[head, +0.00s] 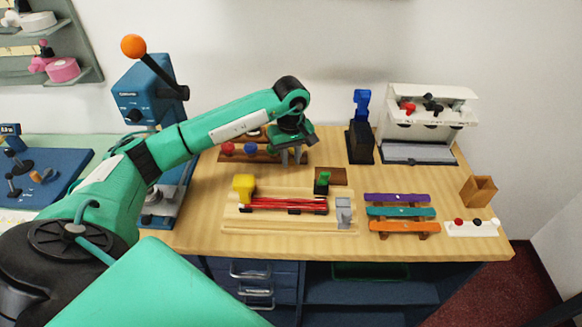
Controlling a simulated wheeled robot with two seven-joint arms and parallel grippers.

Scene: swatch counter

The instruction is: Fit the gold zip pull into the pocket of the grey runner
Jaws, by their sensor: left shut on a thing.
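My left gripper (291,156) is shut at the right end of a dark wooden rack (262,157) at the back of the counter. Its fingers hide most of what they hold; I take it for the gold zip pull, but its colour and shape do not show clearly. A red knob (228,148) and a blue knob (250,149) stand in the rack to its left. The grey runner (343,211) sits at the right end of a pale wooden board (285,225), forward and right of the gripper. Its pocket is too small to make out. My right gripper is out of view.
Purple (397,199), teal (400,213) and orange (404,227) bars lie to the right. A blue lever press (146,95) stands at left.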

